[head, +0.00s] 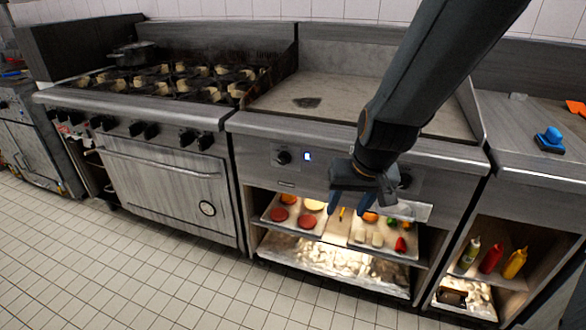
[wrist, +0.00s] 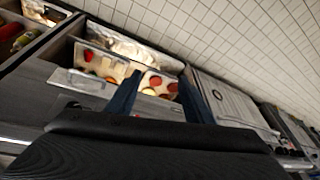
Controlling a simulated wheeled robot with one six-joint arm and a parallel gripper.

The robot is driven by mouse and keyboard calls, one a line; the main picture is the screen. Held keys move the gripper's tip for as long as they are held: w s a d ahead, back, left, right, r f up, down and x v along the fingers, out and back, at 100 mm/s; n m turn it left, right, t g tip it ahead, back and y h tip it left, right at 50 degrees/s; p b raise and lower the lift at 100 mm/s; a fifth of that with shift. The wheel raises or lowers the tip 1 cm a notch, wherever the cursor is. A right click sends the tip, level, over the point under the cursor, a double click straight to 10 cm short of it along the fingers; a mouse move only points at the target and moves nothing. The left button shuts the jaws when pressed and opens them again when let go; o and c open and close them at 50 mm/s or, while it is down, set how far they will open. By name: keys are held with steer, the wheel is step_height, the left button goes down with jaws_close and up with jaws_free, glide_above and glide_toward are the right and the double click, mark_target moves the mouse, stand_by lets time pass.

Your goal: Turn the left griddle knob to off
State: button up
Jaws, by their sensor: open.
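The griddle (head: 330,95) stands in the middle of the head view. Its left knob (head: 283,157) is a dark round knob on the front panel, with a small lit blue indicator (head: 307,156) just right of it. Its right knob (head: 404,181) is partly hidden behind my gripper. My gripper (head: 364,205) hangs in front of the panel, right of the left knob and apart from it. Its blue fingers are spread and empty; they also show in the wrist view (wrist: 158,98). I cannot make out the left knob in the wrist view.
A burner range (head: 160,165) with black knobs stands left. Shelves below the griddle hold food trays (head: 385,238). Right is a counter with a blue object (head: 550,139) above sauce bottles (head: 490,258). The tiled floor (head: 130,265) in front is clear.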

steer(key=w+a+f+m+t+b, duration=0.1)
steer(key=w+a+f+t+b, duration=0.15)
steer(key=w+a, duration=0.4)
steer(key=w+a+f+t+b, duration=0.1)
steer(key=w+a+t+b, duration=0.2)
steer(key=w, duration=0.6)
steer(key=w+a+f+m+t+b, duration=0.1)
steer(key=w+a+f+t+b, duration=0.2)
steer(key=w, duration=0.4)
steer(key=m+t+h+b, duration=0.4)
steer(key=h+b, duration=0.4)
steer(key=h, duration=0.1)
glide_toward(281, 162)
steer(key=w, duration=0.1)
steer(key=shift+b+x, duration=0.35)
steer(key=shift+x, duration=3.55)
steer(key=shift+s+d, duration=0.1)
steer(key=shift+d, duration=0.05)
steer(key=c, duration=1)
